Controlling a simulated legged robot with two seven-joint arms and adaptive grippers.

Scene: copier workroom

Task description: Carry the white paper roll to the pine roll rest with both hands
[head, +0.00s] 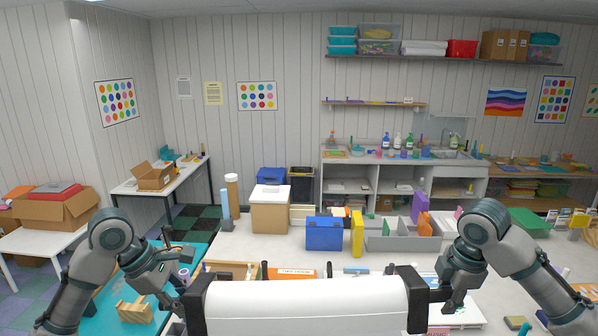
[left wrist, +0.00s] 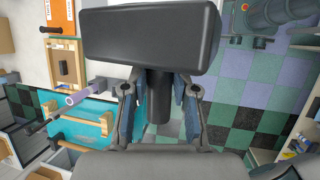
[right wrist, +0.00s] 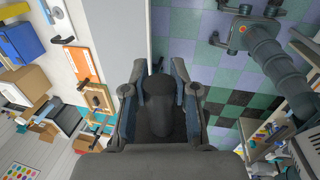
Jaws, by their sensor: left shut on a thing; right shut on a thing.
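The white paper roll (head: 308,306) lies level across the bottom middle of the head view, with black end blocks at both ends. My left gripper (head: 178,289) is at its left end; in the left wrist view its fingers (left wrist: 160,103) are shut around a dark stub below the black end block (left wrist: 152,40). My right gripper (head: 440,296) is at the right end; in the right wrist view its fingers (right wrist: 160,97) close around a dark stub. A pine-coloured wooden stand, apparently the roll rest (head: 134,311), is on the teal surface at lower left; it also shows in the left wrist view (left wrist: 62,134).
The pale table (head: 280,246) ahead holds a blue box (head: 324,233), a grey divided organizer (head: 398,242), a cardboard box (head: 270,212) and an orange sign (head: 291,273). A wooden tray (head: 232,268) lies just beyond the roll.

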